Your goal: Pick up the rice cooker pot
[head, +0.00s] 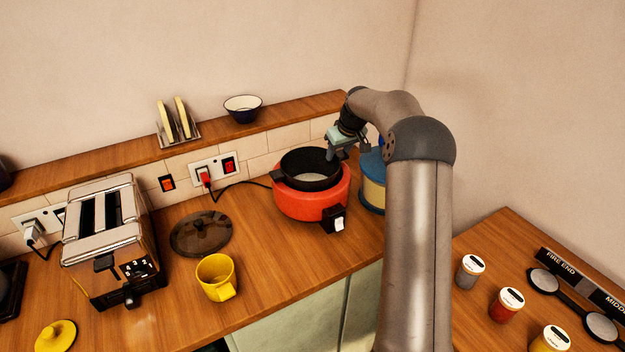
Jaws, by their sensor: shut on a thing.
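The rice cooker pot (311,178) is black with a pale inside. It sits in or just above the red rice cooker body (307,204), its rim standing above the body's top. My gripper (331,155) reaches down at the pot's right rear rim and is shut on it. The fingertips are small here and partly hidden by the rim. A dark round lid (201,234) lies on the counter to the left of the cooker.
A yellow mug (216,277) stands in front of the lid, and a toaster (108,240) is further left. A blue and yellow canister (373,182) stands close to the cooker's right, beside my arm. A ledge behind holds a bowl (243,108) and a toast rack (178,125).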

